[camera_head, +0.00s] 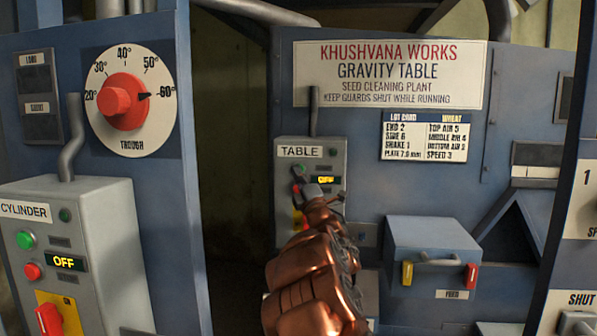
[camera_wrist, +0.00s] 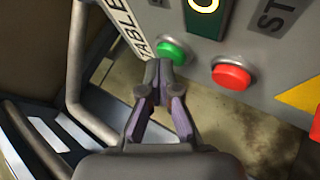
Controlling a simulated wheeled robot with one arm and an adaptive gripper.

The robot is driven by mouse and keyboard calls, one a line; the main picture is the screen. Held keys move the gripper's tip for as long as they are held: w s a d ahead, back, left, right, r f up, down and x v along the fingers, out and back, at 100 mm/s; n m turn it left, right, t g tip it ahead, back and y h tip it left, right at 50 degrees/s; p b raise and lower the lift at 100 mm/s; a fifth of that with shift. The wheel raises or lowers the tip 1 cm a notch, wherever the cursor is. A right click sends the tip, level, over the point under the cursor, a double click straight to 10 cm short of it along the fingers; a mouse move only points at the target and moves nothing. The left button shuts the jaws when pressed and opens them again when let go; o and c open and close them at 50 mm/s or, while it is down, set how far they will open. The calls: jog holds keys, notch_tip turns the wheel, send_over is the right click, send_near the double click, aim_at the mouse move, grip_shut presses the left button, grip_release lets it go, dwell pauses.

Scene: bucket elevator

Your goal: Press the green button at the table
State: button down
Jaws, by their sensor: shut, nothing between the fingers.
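The grey TABLE control box (camera_head: 335,152) is on the blue machine panel in the head view. Its green button (camera_wrist: 172,50) shows in the wrist view, just beyond my fingertips; in the head view my gripper hides it. My gripper (camera_wrist: 157,72) is shut and empty, its tips together at the near edge of the green button. I cannot tell whether they touch it. In the head view my gripper (camera_head: 298,174) is in front of the box's left side. A red button (camera_wrist: 231,75) sits right of the green one. The box's lit display (camera_head: 325,180) seems to read OFF.
A CYLINDER box (camera_head: 105,215) with its own green (camera_head: 26,240) and red (camera_head: 32,271) buttons stands at left, below a red TROUGH dial (camera_head: 122,102). A FEED box (camera_head: 432,238) juts out right of my arm. A dark gap (camera_head: 232,120) lies between the panels.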

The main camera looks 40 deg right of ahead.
jog(key=shift+w+d, duration=0.1)
jog(key=shift+d, duration=0.1)
dwell(0.3)
jog(key=shift+a, duration=0.1)
dwell(0.3)
jog(key=shift+s+a+b, duration=0.5)
jog(key=shift+a+b, duration=0.1)
jog(key=shift+b, duration=0.2)
jog(key=shift+a, duration=0.1)
jog(key=s+a+b, duration=0.1)
jog(key=a, duration=0.1)
jog(key=s+a+b, duration=0.2)
dwell(1.0)
